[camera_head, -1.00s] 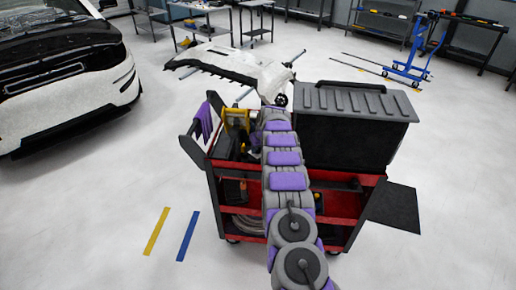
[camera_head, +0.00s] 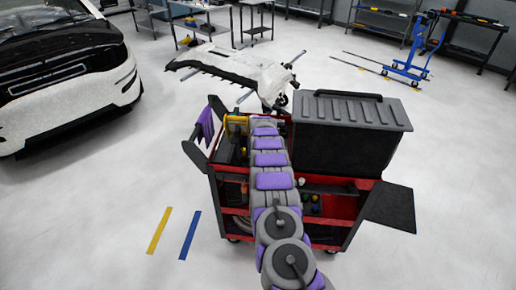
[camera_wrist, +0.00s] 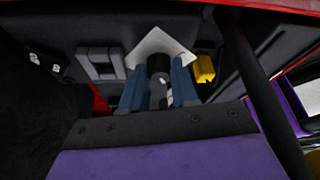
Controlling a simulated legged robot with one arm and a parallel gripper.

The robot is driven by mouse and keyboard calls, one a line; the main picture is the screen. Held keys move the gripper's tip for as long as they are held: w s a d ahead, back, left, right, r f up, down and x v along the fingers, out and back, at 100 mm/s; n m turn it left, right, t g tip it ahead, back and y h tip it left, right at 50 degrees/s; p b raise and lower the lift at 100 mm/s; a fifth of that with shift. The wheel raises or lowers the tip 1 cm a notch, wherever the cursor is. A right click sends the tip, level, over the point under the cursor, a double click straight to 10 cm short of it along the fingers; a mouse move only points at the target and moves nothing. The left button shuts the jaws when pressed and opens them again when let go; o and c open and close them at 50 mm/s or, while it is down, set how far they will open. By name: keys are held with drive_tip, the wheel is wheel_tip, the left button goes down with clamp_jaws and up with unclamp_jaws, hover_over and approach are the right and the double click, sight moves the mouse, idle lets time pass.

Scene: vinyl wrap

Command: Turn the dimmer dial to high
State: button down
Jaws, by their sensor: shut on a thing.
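The dimmer dial (camera_wrist: 158,62) shows in the wrist view as a short black cylinder in front of a tilted white plate (camera_wrist: 172,42). My gripper (camera_wrist: 160,80) has its two blue-grey fingers on either side of the dial and is shut on it. The fingers hide the dial's sides, and I cannot read any mark on it. In the head view my arm reaches into the top left of the red and black tool cart (camera_head: 345,239). There the gripper and the dial are hidden behind my arm.
A yellow piece (camera_wrist: 205,70) sits just right of the fingers, and a grey bracket (camera_wrist: 102,63) is at their left. A large dark grey case (camera_head: 350,112) stands on the cart's right side. A purple cloth (camera_head: 205,123) hangs at the cart's left.

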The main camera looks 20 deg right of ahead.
drive_tip(key=shift+w+a+r+m+g+h+p, duration=0.15)
drive_tip(key=shift+m+h+p, duration=0.3)
drive_tip(key=shift+m, duration=0.6)
drive_tip(key=shift+d+f+m+g+h+p, duration=0.2)
drive_tip(key=shift+m+p, duration=0.35)
drive_tip(key=shift+m, duration=0.5)
drive_tip(key=shift+a, duration=0.2)
drive_tip(key=c, duration=0.9)
unclamp_jaws()
drive_tip(key=shift+a+r, duration=0.1)
drive_tip(key=shift+r, duration=0.5)
drive_tip(key=p+v, duration=0.2)
drive_tip(key=v, duration=1.4)
drive_tip(key=shift+a, duration=0.2)
